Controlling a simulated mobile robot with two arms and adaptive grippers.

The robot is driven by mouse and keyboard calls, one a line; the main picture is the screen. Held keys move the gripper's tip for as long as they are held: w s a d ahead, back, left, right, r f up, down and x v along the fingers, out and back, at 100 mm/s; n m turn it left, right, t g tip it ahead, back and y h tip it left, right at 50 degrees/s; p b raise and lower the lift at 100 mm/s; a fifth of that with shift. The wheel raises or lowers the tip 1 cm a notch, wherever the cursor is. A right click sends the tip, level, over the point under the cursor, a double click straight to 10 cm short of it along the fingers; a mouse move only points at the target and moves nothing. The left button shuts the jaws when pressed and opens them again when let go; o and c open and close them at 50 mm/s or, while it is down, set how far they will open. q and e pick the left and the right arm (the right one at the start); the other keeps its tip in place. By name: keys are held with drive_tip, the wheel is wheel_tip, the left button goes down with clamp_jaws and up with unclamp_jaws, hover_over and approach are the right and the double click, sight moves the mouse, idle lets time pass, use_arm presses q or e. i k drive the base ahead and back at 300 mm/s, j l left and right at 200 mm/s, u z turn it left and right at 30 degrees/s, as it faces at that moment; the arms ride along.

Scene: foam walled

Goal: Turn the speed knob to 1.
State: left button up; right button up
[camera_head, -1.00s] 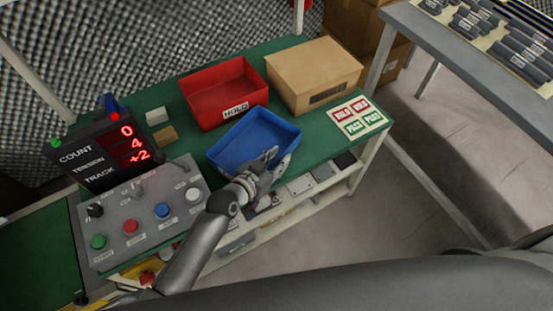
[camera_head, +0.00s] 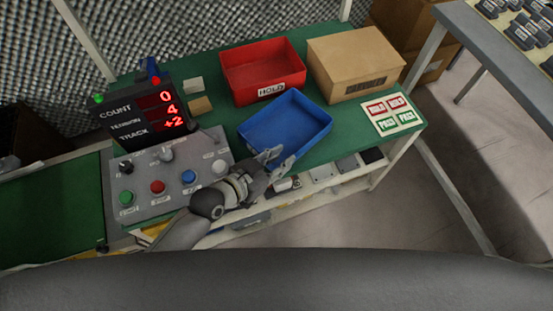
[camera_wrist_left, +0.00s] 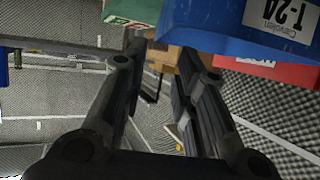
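The grey control panel (camera_head: 150,203) stands at the left of the green bench. A black knob (camera_head: 126,167) sits at its back left and a grey knob or switch (camera_head: 165,154) sits right of it; their labels are too small to read, so I cannot tell which is the speed knob. My left gripper (camera_head: 277,160) is open and empty at the front edge of the blue bin, right of the panel and apart from the knobs. Its parted fingers also show in the left wrist view (camera_wrist_left: 163,70). My right gripper is not in view.
Green, red, blue and white buttons line the panel's front. A display (camera_head: 140,112) behind it reads 0, 4, +2. The blue bin (camera_head: 285,131), red HOLD bin (camera_head: 262,70) and cardboard box (camera_head: 355,60) stand to the right. A lower shelf runs beneath the bench.

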sight(126, 168)
drive_tip(key=u, duration=1.1)
drive_tip(key=j+z, duration=0.2)
drive_tip(key=i+j, duration=0.05)
